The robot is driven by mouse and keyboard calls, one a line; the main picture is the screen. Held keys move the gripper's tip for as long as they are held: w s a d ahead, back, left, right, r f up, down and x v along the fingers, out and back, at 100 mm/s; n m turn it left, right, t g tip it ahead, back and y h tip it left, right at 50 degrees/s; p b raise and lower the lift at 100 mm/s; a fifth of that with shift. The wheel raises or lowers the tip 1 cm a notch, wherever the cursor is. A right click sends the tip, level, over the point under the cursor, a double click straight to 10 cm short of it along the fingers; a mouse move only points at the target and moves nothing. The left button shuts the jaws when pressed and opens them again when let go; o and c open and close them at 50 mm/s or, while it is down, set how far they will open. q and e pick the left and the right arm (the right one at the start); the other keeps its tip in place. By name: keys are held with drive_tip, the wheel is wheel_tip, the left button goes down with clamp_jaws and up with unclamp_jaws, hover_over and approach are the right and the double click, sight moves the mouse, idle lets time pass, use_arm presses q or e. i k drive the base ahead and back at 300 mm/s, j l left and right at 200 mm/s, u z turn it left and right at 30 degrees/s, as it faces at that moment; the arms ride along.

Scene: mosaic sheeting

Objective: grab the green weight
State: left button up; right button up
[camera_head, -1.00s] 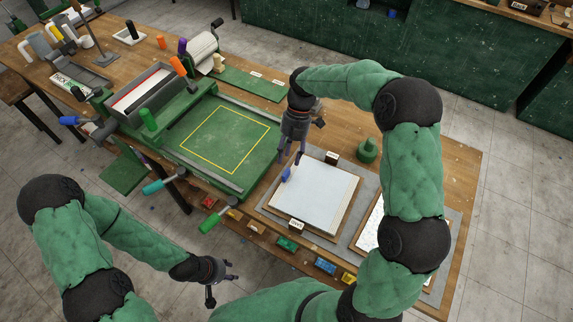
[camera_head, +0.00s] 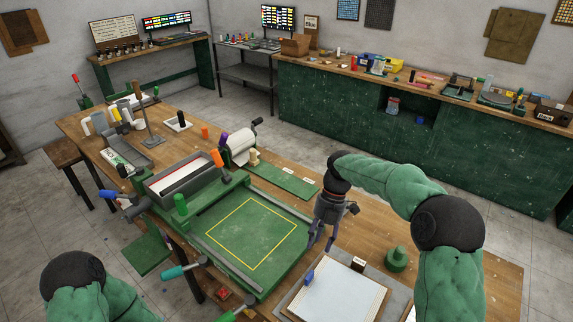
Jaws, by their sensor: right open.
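The green weight (camera_head: 396,259), a squat round piece with a knob on top, stands upright on the wooden table at the right, beside the white sheet board. My right gripper (camera_head: 320,244) points down, open and empty, to the left of the weight and apart from it, near the corner of the green press bed. A small blue piece (camera_head: 309,277) sits just below its fingers in the picture. My left arm shows only at the lower left; its gripper is outside the frame.
The white sheet board (camera_head: 338,295) lies in front of the weight, with a small dark block (camera_head: 358,264) at its far edge. The green press (camera_head: 250,235) with a yellow outline fills the table's middle. Bare wood (camera_head: 455,240) shows at the table's right end.

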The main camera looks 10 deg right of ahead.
sight(396, 260)
drive_tip(key=k+j, duration=0.3)
drive_tip(key=k, duration=0.15)
drive_tip(key=k+j, duration=0.25)
drive_tip(key=k, duration=0.25)
